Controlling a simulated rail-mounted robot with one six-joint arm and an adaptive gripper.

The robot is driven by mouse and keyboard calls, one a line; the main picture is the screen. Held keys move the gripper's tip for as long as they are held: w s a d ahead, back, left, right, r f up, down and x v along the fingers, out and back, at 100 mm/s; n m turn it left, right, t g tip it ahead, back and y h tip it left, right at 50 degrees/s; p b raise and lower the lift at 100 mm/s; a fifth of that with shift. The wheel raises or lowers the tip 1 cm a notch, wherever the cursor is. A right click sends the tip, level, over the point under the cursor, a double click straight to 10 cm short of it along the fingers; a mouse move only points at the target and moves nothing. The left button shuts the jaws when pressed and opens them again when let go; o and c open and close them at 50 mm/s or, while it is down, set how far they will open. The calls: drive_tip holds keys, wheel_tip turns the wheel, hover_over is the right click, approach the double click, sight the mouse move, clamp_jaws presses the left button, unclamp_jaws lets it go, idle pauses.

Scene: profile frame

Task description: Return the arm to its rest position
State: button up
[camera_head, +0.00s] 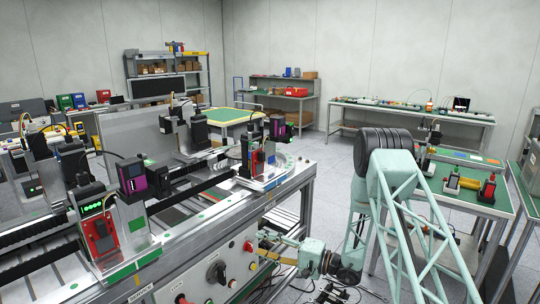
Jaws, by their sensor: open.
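My mint-green arm rises at the right of the camera_head view. Its large black-capped joint (385,145) stands high, and a lattice link runs down toward the lower right. The lower part of the arm reaches down and to the left, to a wrist near the front of the workbench. My gripper (266,246) is small in the picture, points left beside the bench's control panel, and is open. I see nothing held in it. Whether its fingers touch the panel cannot be told from this one view.
The workbench (210,238) with rails and devices fills the left. Its grey control panel (222,276) has a black knob and coloured buttons. A green-topped table (455,190) with tools stands close on the right. Cables lie on the floor below the wrist. Open floor (335,165) lies behind.

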drive_tip(key=s+a+r+n+g+h, duration=0.2)
drive_tip(key=s+r+n+g+h, duration=0.5)
drive_tip(key=s+r, duration=2.15)
drive_tip(key=s+d+r+g+h, duration=0.1)
drive_tip(key=s+d+r, duration=0.25)
drive_tip(key=s, duration=0.55)
drive_tip(key=s+d+r+g+h, duration=0.1)
drive_tip(key=s+d+r+h, duration=0.1)
drive_tip(key=s+d, duration=0.5)
drive_tip(key=s+d+r+t+h, duration=0.1)
drive_tip(key=s+d+t+h, duration=0.1)
drive_tip(key=s+d, duration=0.5)
drive_tip(key=s+d+r+m+t+h, duration=0.1)
drive_tip(key=s+d+r+t+h, duration=0.1)
drive_tip(key=s+d, duration=0.6)
drive_tip(key=shift+s+r+m+t+h, duration=0.3)
drive_tip(key=shift+s+t+h, duration=0.3)
drive_tip(key=shift+h, duration=0.5)
drive_tip(key=shift+w, duration=0.1)
